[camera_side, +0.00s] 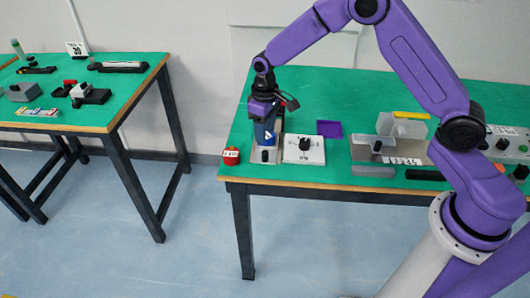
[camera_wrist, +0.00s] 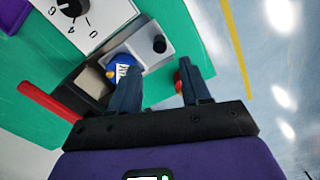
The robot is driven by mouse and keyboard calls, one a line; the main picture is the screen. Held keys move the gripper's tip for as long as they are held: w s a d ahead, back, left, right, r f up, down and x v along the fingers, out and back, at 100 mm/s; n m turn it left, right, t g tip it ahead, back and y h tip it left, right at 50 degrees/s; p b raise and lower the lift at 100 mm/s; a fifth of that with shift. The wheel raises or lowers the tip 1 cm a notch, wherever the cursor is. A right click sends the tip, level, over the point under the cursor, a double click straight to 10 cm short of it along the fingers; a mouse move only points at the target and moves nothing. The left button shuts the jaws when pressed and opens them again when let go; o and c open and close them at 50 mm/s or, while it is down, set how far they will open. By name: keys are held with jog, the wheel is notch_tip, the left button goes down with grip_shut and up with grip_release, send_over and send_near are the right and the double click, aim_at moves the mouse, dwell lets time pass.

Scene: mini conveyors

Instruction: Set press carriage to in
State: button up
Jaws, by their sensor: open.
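No part is marked as the press carriage, so I cannot tell for sure which it is. A pale block (camera_side: 402,124) stands on a grey metal base (camera_side: 385,152) right of centre. My gripper (camera_side: 264,118) points down at the table's left end, over a small grey fixture (camera_side: 255,156) with a black knob (camera_side: 264,155). A blue part with a white label (camera_side: 264,134) is just below it. In the wrist view my gripper (camera_wrist: 158,72) is open with its fingers apart. The blue part (camera_wrist: 122,66) shows beside the left finger, partly hidden; I cannot tell whether they touch. The fixture's knob (camera_wrist: 158,44) lies beyond.
A white dial panel (camera_side: 304,150) is close to the right of the fixture; a red labelled item (camera_side: 231,156) is at left. A purple pad (camera_side: 329,129), grey bar (camera_side: 372,171), black bar (camera_side: 424,175) and control box (camera_side: 508,145) are further right. The back of the green table is clear.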

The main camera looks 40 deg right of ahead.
aim_at(265, 152)
notch_tip(265, 152, down, 9)
jog(key=shift+f, duration=0.15)
dwell(0.4)
grip_shut()
jog(key=shift+w, duration=0.1)
